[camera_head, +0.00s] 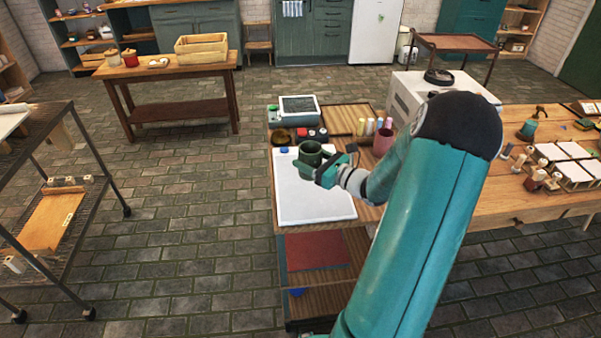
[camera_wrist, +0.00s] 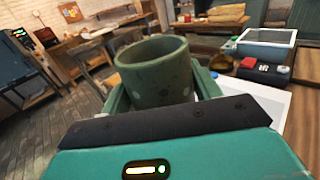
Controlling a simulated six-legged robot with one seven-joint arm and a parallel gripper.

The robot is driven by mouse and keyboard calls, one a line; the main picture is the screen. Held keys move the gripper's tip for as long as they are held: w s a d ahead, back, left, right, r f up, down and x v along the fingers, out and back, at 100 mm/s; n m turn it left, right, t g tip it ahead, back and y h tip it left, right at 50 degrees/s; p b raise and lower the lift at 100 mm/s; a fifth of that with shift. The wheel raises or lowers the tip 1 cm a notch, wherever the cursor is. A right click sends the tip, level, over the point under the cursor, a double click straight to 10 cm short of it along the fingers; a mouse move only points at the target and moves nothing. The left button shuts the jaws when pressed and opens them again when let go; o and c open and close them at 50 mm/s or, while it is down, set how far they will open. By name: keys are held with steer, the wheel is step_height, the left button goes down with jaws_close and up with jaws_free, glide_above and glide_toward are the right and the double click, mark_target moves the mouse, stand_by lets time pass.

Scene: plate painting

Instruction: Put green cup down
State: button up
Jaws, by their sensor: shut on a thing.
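The green cup (camera_head: 308,152) is upright in my gripper (camera_head: 326,172) in the head view. My gripper is shut on it, above the far part of the white board (camera_head: 315,205) on the wooden table. In the wrist view the green cup (camera_wrist: 154,72) stands between the fingers of my gripper (camera_wrist: 160,95), its rim up and its wall showing pale spots. I cannot tell whether the cup's base touches the board; the gripper hides its lower part in the wrist view.
Behind the board stand a teal-framed box (camera_head: 299,108), a dark round bowl (camera_head: 281,137) and small jars. A pink cup (camera_head: 383,142) and several coloured bottles stand to the right. A blue piece (camera_head: 284,150) lies near the board's far edge. The board's near part is clear.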

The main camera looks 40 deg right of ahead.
glide_above(302, 183)
step_height(302, 183, down, 6)
steer(key=shift+s+f, duration=0.1)
steer(key=shift+f, duration=1.85)
steer(key=shift+f, duration=0.15)
steer(key=o, duration=1.2)
